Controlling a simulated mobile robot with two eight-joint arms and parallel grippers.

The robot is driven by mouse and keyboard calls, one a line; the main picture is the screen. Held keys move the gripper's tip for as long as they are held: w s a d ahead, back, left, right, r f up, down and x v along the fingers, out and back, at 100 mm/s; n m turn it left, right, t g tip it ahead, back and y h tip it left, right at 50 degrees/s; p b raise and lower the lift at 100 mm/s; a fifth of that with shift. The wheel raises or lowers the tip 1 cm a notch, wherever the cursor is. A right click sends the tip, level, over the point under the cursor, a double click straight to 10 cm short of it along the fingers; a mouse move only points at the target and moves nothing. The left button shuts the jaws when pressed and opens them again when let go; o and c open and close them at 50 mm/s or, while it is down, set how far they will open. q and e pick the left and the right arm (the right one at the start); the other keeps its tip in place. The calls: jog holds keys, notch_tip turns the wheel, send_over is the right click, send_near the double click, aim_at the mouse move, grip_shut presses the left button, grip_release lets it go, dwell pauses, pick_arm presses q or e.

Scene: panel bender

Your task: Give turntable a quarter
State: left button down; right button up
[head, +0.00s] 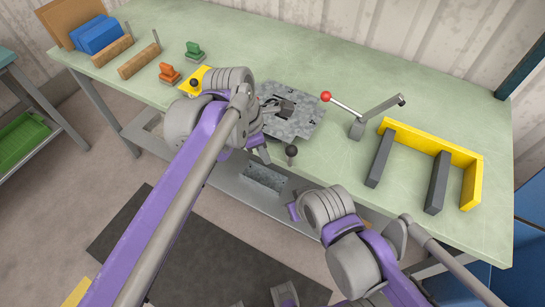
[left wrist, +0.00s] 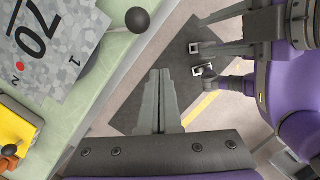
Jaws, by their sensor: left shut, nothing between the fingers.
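The turntable (head: 305,122) is a grey speckled plate on the green bench, with a black ball knob (head: 291,151) at its front edge. In the left wrist view the plate (left wrist: 75,45) shows a large "70", a "1" and a red dot, and the black knob (left wrist: 137,20) is at the top. My left gripper (head: 264,155) is beside the plate's front left side, close to the knob but apart from it. Its fingers (left wrist: 161,75) are shut with nothing between them. My right arm is low in front of the bench; its fingers are not clear.
A red-knobbed lever (head: 365,125) and a yellow bracket (head: 440,150) with dark bars stand right of the turntable. Orange (head: 168,72) and green (head: 194,50) pieces stand to the left.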

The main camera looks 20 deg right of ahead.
pick_arm(q)
jog(key=v, duration=0.4)
jog(key=shift+w+r, duration=0.15)
jog(key=shift+r, duration=0.15)
pick_arm(e)
jog(key=shift+w+d+r, duration=0.1)
jog(key=shift+w+d, duration=0.05)
jog(key=shift+w, duration=0.2)
